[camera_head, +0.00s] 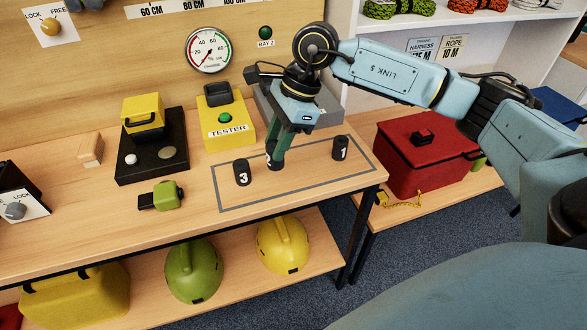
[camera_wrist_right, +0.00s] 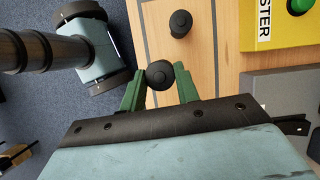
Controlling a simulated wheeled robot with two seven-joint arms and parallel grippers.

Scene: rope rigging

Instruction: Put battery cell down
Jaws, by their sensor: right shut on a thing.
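My right gripper (camera_head: 277,150) points down over the wooden bench and is shut on the black battery cell marked 2 (camera_head: 275,164). In the right wrist view the cell's round top (camera_wrist_right: 160,74) sits between the green fingers of my right gripper (camera_wrist_right: 159,84). The held cell is upright, inside a grey outlined rectangle (camera_head: 219,192); I cannot tell whether its base touches the bench. Cell 3 (camera_head: 242,173) stands to its left and cell 1 (camera_head: 340,148) to its right, both upright inside the outline. My left gripper is not in view.
A yellow tester (camera_head: 228,132) stands behind the cells, with a grey box (camera_head: 330,110) beside it. A black device with a yellow block (camera_head: 143,113) and a green-black item (camera_head: 162,196) lie left. The bench's front edge is close. A red case (camera_head: 425,160) sits right.

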